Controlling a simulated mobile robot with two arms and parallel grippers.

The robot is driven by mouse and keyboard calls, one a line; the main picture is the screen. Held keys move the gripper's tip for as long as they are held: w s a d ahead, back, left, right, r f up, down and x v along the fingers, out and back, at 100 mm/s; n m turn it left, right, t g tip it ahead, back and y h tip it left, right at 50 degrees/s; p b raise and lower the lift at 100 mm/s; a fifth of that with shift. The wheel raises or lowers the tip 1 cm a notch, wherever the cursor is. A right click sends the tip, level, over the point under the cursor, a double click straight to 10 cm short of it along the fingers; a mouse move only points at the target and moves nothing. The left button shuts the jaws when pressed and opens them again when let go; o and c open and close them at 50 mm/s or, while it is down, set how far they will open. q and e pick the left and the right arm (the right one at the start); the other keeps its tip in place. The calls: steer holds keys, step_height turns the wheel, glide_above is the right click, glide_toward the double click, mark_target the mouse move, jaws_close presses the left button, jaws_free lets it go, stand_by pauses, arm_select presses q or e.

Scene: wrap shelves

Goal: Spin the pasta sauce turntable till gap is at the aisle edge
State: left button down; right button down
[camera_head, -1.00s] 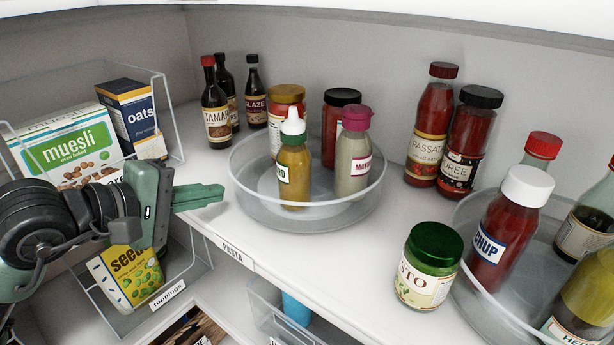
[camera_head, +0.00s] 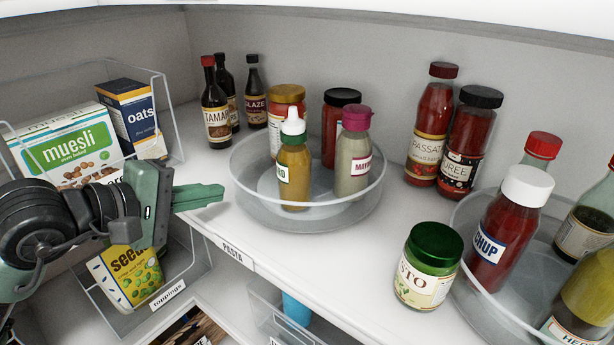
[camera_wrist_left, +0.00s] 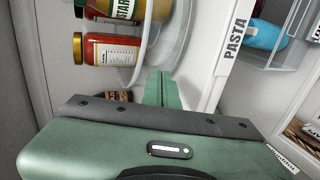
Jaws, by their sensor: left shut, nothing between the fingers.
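A clear round turntable (camera_head: 310,216) stands on the white shelf behind the "PASTA" label. It holds a mustard bottle (camera_head: 294,170) at the front, a mayo bottle (camera_head: 353,160), a dark-lidded red jar (camera_head: 336,125) and a gold-lidded jar (camera_head: 284,103). A bare stretch of its floor shows at the front left. My left gripper (camera_head: 212,194) is shut and empty, just left of the turntable rim. In the left wrist view its fingers (camera_wrist_left: 160,88) point at the rim (camera_wrist_left: 150,50); I cannot tell whether they touch. My right gripper is not in view.
A pesto jar (camera_head: 428,268) stands at the shelf's front. A second turntable (camera_head: 480,295) with ketchup and other bottles is at right. Passata (camera_head: 432,125) and puree jars stand behind. Dark sauce bottles (camera_head: 215,105) stand back left. Cereal boxes sit in a clear bin (camera_head: 165,110) at left.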

mark_target(249, 203)
arm_select(q)
steer(key=shift+w+d, duration=0.4)
steer(key=shift+d, duration=0.3)
steer(key=shift+s+d, duration=0.3)
steer(key=shift+s, duration=0.25)
steer(key=shift+s+d, duration=0.25)
steer(key=shift+s, duration=0.3)
steer(key=shift+s+d, duration=0.8)
steer(key=shift+d, duration=0.1)
steer(key=shift+s+d+b, duration=0.1)
steer(key=shift+b, duration=0.2)
